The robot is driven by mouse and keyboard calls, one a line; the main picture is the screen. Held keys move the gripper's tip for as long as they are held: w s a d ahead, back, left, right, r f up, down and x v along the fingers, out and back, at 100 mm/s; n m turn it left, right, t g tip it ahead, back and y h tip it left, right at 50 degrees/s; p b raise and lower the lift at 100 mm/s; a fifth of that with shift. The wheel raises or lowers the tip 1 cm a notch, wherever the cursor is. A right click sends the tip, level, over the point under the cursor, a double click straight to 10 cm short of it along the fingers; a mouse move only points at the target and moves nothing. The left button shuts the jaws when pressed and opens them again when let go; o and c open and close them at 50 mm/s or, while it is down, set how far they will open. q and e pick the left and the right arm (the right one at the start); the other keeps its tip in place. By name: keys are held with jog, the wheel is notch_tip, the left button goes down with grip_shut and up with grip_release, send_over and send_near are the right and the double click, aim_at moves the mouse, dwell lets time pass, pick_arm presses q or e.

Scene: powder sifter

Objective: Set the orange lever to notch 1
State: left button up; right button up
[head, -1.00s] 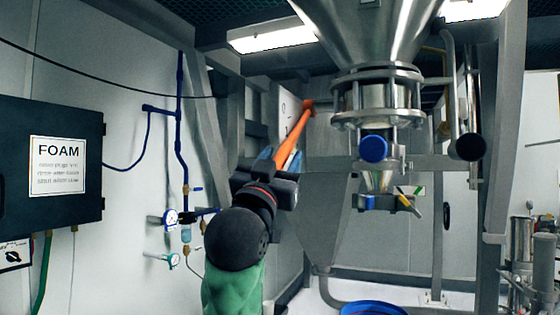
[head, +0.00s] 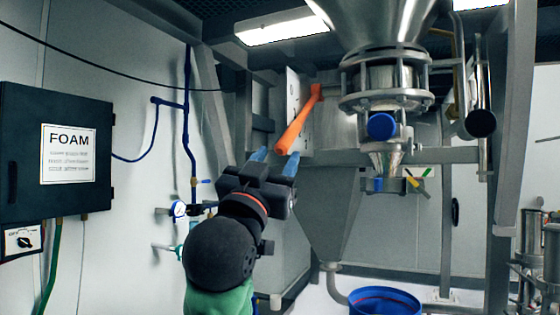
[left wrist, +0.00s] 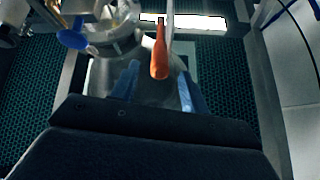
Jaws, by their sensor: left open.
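The orange lever (head: 299,120) runs from a pivot at the upper right down to its free end at the lower left, in front of a light notch plate (head: 292,92). My left gripper (head: 274,158) is open, with its blue fingertips just below and left of the lever's free end. In the left wrist view the lever (left wrist: 160,55) hangs between and beyond the two blue fingers of the left gripper (left wrist: 158,85). The lever appears clear of both fingers. The notch marks are too small to read. My right gripper is not in view.
A steel hopper (head: 375,20) with a blue-capped valve (head: 382,126) stands right of the lever. A grey frame post (head: 211,110) is on the left. A FOAM cabinet (head: 60,110) hangs on the left wall. A blue bucket (head: 385,301) sits below.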

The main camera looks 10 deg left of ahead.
pick_arm(q)
jog(key=shift+s+a+f, duration=0.1)
jog(key=shift+s+f, duration=0.05)
jog(key=shift+s, duration=0.05)
jog(key=shift+c, duration=0.3)
